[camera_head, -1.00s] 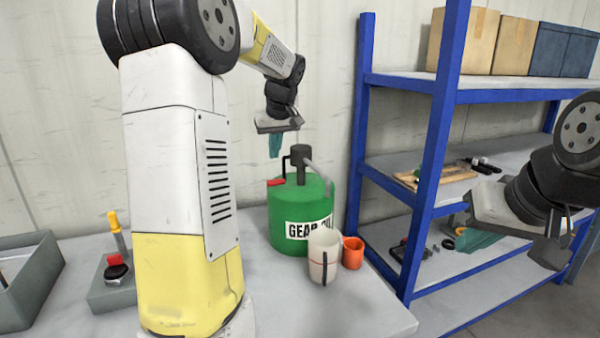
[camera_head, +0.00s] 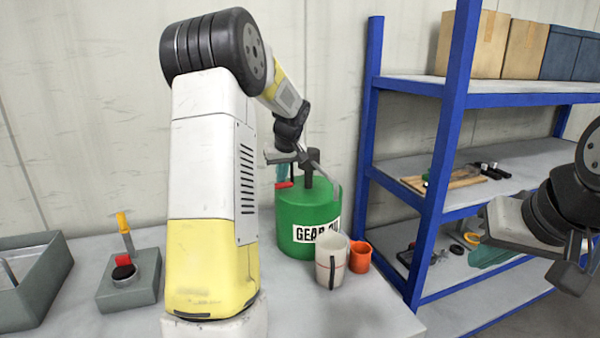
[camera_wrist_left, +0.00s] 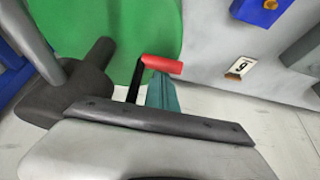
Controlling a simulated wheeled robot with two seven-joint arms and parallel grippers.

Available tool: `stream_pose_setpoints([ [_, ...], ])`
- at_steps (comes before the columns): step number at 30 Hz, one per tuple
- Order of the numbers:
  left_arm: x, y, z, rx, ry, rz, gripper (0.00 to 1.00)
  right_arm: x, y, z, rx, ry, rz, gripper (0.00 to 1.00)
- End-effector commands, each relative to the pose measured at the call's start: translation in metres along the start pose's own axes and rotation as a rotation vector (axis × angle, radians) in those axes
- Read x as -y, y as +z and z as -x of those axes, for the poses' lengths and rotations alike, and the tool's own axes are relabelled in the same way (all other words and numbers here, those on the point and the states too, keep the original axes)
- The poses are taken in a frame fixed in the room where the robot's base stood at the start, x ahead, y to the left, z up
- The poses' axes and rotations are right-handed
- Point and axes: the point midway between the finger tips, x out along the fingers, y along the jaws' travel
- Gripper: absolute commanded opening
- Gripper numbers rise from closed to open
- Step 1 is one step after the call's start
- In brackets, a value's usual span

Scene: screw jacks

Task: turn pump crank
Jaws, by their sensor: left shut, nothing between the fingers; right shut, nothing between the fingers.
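A green gear oil drum (camera_head: 298,212) stands on the bench with a dark grey pump (camera_head: 309,172) on top. The pump's crank has a red handle (camera_head: 284,185), pointing left in the head view. In the left wrist view the red handle (camera_wrist_left: 162,64) sits on a black crank arm (camera_wrist_left: 134,84). My left gripper (camera_head: 282,172), with teal fingers, is shut and empty right beside the handle. Its fingers (camera_wrist_left: 162,92) show just below the handle in the wrist view; I cannot tell whether they touch. My right gripper (camera_head: 492,253) is shut and empty at the right, before the shelf.
A white cup (camera_head: 331,262) and an orange cup (camera_head: 359,256) stand in front of the drum. A blue-framed shelf (camera_head: 438,150) rises to the right. A grey box with a red button and yellow-topped lever (camera_head: 130,283) and a grey bin (camera_head: 38,285) are at the left.

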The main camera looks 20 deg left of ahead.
Motion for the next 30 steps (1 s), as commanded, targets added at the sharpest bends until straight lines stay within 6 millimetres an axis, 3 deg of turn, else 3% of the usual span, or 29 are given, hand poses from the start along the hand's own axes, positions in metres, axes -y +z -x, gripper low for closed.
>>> stream_pose_setpoints([
  [8, 0.0, 0.0, 0.0, 0.009, -0.002, 0.0, 0.0, 0.0, 0.0, 0.0, 0.0, 0.0, 0.0, 0.0],
  [15, -0.001, 0.007, 0.004, 0.14, 0.001, 0.0, 0.0, 0.0, 0.0, 0.0, 0.0, 0.0, 0.0, 0.0],
  [30, 0.001, 0.011, 0.01, 0.139, 0.0, -0.001, 0.0, 0.0, 0.0, 0.0, 0.0, 0.0, 0.0, 0.0],
])
